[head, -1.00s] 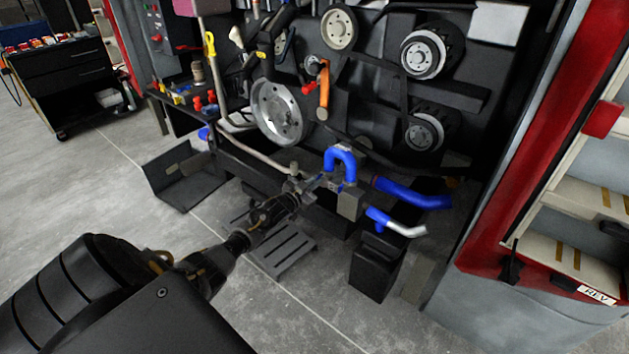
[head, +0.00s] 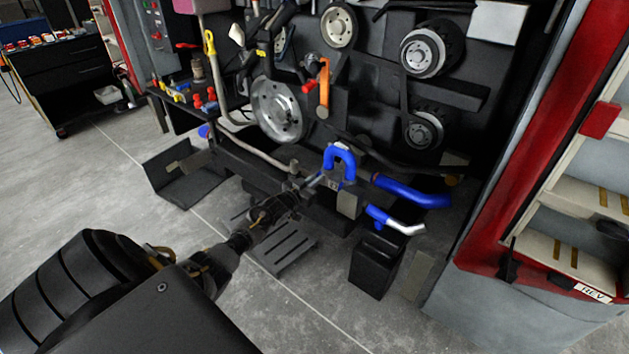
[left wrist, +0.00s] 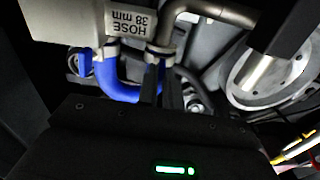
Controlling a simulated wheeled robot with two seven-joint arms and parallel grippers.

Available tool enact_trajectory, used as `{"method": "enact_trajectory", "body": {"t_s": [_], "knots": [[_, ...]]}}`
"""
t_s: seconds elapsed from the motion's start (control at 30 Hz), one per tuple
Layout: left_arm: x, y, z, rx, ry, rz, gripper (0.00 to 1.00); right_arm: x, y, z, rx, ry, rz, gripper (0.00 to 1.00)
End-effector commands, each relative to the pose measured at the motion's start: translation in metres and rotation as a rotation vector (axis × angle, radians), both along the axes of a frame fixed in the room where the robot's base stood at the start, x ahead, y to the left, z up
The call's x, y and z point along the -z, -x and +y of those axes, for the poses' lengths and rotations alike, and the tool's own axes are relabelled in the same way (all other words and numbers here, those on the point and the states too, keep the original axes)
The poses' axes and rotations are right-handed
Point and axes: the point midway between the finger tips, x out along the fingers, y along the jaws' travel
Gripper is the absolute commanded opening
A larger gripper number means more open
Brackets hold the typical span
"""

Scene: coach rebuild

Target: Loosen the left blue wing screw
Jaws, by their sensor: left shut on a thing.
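My left gripper (head: 313,182) reaches in from the lower left to the left end of the blue U-shaped hose (head: 340,158). In the left wrist view its two dark fingers (left wrist: 161,82) are shut on the left blue wing screw (left wrist: 161,70), of which only a sliver of blue shows between them. The screw sits at a clamp below a metal pipe (left wrist: 212,12), beside the blue hose (left wrist: 115,83) and a label reading "HOSE 38 mm" (left wrist: 130,18). The fingers hide most of the screw. My right gripper is not in view.
A blue hose (head: 412,194) and a blue-and-white pipe (head: 397,222) stick out to the right of the grip. A black bin (head: 375,268) stands below, and a slotted plate (head: 285,248) lies under my wrist. Pulleys (head: 278,110) fill the machine face above.

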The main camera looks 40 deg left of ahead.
Motion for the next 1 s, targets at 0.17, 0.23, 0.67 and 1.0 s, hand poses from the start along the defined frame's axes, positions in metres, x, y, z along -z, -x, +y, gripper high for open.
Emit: {"method": "enact_trajectory", "body": {"t_s": [0.17,0.23,0.67,1.0], "knots": [[0.001,0.000,0.000,0.000,0.000,0.001,0.26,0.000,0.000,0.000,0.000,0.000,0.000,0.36],[0.001,0.000,0.000,0.000,-0.001,0.001,0.29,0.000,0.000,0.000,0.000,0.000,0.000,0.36],[0.000,0.020,-0.001,0.001,-0.002,0.002,0.29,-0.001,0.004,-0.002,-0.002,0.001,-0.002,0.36],[0.000,0.085,-0.002,0.001,-0.001,0.002,0.29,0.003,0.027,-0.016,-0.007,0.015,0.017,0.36]]}}
